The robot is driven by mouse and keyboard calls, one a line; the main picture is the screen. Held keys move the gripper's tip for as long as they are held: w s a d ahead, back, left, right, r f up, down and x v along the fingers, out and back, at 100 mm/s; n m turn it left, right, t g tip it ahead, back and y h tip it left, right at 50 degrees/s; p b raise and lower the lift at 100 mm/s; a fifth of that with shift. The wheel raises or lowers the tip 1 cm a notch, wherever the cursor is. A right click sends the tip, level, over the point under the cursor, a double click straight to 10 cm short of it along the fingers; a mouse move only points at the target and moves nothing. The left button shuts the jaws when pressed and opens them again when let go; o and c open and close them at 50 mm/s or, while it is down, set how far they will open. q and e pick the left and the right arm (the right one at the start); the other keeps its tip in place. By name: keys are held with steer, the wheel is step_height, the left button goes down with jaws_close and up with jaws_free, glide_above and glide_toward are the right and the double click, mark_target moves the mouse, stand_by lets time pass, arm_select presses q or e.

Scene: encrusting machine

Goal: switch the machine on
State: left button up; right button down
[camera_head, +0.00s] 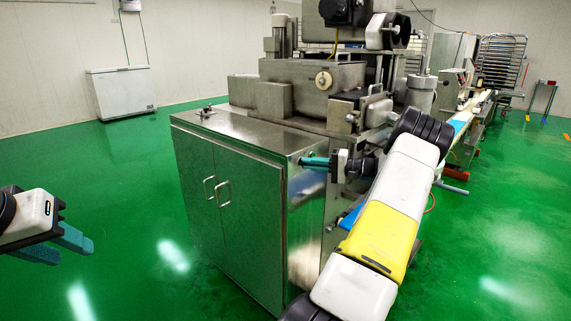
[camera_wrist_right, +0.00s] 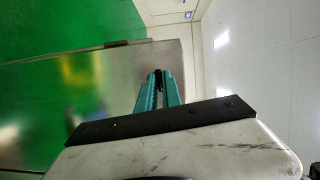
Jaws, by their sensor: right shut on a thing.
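The encrusting machine (camera_head: 310,85) stands on a steel cabinet (camera_head: 247,200) with two handled doors. My right gripper (camera_head: 304,163) is at the upper part of the cabinet's right side panel, with its teal fingers pointing at the panel. In the right wrist view the fingers (camera_wrist_right: 159,78) are close together around a small dark part, which seems to be the switch (camera_wrist_right: 158,74) on the panel. The fingers hide most of it, so its turn position cannot be told. My left gripper (camera_head: 76,252) is open and empty over the floor at the far left.
A white chest freezer (camera_head: 121,93) stands by the back wall. A conveyor (camera_head: 463,122) runs behind my right arm, with a rack (camera_head: 500,62) further back. The green floor left of the cabinet is clear.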

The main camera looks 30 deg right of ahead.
steer(key=m+t, duration=0.1)
steer(key=m, duration=0.3)
steer(key=m+t, duration=0.2)
steer(key=m, duration=0.2)
steer(key=m+t, duration=0.1)
steer(key=m, duration=0.3)
steer(key=shift+s+f+t, duration=0.1)
steer(key=shift+f+t, duration=0.2)
steer(key=shift+f, duration=0.1)
steer(key=shift+a+m, duration=0.1)
steer(key=shift+m, duration=0.2)
steer(key=c, duration=1.5)
jaws_free()
steer(key=v, duration=0.7)
steer(key=shift+s+d+f, duration=0.2)
steer(key=shift+d+f, duration=0.05)
